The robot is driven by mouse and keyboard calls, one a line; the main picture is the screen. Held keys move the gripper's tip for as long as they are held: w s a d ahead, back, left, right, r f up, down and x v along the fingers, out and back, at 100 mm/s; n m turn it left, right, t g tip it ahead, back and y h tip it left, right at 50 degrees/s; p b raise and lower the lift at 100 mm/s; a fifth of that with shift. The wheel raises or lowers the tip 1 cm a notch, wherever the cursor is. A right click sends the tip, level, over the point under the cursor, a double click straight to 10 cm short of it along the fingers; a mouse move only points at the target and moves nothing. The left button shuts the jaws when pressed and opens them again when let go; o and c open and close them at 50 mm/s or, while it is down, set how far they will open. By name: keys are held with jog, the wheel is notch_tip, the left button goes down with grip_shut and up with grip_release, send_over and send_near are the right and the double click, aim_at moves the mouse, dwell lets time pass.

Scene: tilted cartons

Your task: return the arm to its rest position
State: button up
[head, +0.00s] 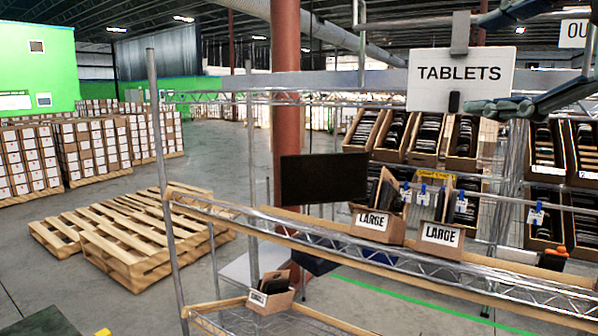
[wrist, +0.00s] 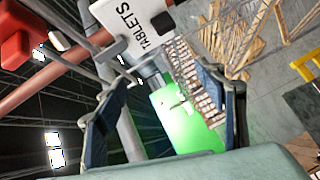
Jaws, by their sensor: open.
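My gripper (head: 478,64) is in the upper right of the head view, in front of the shelving and close to the TABLETS sign (head: 460,78). In the wrist view its two dark blue fingers (wrist: 158,80) stand wide apart with nothing between them. The sign also shows beyond them in the wrist view (wrist: 135,30), tilted. The rest of my arm is mostly outside the head view.
A wire rack (head: 400,262) holds two tilted cartons marked LARGE, a left one (head: 375,226) and a right one (head: 440,238). A smaller carton (head: 270,294) sits lower. A red column (head: 286,120) stands behind. Wooden pallets (head: 130,235) lie left on open floor.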

jog(key=w+a+f+m+g+h+p, duration=0.1)
jog(key=a+f+m+g, duration=0.3)
jog(key=f, duration=0.7)
jog(key=w+a+f+m+g+h+p, duration=0.15)
jog(key=a+f+m, duration=0.35)
jog(key=f, duration=0.6)
jog(key=s+f+m+g, duration=0.2)
jog(key=f+m, duration=0.2)
jog(key=f, duration=0.5)
jog(key=s+f+m+g, duration=0.3)
jog(key=f+m, duration=0.1)
jog(key=f, duration=0.5)
jog(key=shift+s+a+f+m+h, duration=0.2)
jog(key=shift+s+a+m+h, duration=0.1)
jog(key=shift+h, duration=0.15)
